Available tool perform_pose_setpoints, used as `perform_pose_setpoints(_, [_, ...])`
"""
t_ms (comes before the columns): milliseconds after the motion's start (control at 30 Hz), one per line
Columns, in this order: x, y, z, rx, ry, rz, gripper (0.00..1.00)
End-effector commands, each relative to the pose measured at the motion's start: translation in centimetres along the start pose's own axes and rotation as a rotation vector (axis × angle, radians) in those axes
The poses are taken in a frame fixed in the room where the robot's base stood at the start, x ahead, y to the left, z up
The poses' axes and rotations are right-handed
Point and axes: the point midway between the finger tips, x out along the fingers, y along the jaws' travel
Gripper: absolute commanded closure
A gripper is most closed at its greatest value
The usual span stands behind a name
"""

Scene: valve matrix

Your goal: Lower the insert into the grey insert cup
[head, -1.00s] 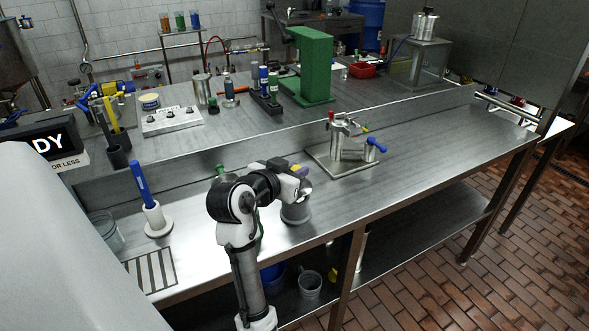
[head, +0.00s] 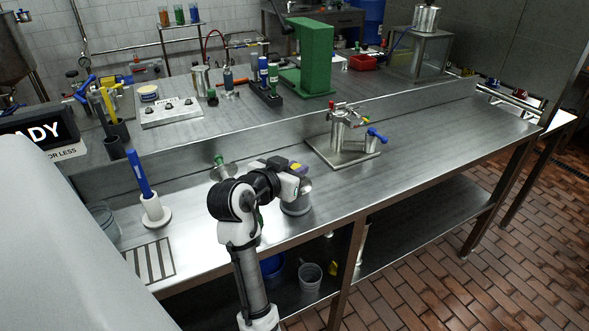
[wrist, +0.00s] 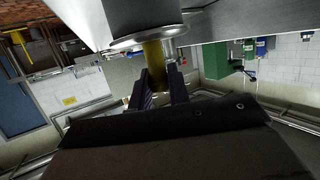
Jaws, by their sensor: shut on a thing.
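The grey insert cup (head: 297,206) stands on the lower bench top, close to the front edge. My gripper (head: 300,180) is directly over it in the head view and hides part of its top. In the wrist view, which is upside down, my gripper (wrist: 165,88) has its two dark fingers around a yellow-brown cylinder, the insert (wrist: 154,58). The end of the insert meets the round grey rim of the cup (wrist: 140,41). I cannot tell how far it is inside. A bit of yellow also shows above the gripper in the head view.
A valve assembly on a metal plate (head: 343,155) stands to the right. A white holder (head: 155,212) with a blue-handled tool stands to the left. A raised shelf (head: 240,120) with a green press (head: 310,58) runs behind. The bench's right end is clear.

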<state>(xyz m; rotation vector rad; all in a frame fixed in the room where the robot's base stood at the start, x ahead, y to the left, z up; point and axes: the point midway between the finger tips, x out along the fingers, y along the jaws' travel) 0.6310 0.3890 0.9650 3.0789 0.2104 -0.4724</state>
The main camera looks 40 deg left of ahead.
Motion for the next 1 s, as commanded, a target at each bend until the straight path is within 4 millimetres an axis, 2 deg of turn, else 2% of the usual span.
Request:
perform_pose_setpoints(100, [-0.1,0.0,-0.2,0.002,0.004,-0.001,1.00])
perform_pose_setpoints(133, [-0.1,0.0,-0.2,0.002,0.003,-0.001,0.78])
perform_pose_setpoints(300, [0.0,0.0,-0.1,0.001,0.002,-0.001,0.57])
perform_pose_setpoints(667, [-0.5,-0.1,0.1,-0.001,-0.001,-0.001,0.57])
perform_pose_setpoints(767, [-1.8,-0.1,0.1,0.000,0.001,-0.002,0.57])
perform_pose_setpoints(1000, [-7.2,-0.1,0.1,0.001,0.004,-0.005,0.57])
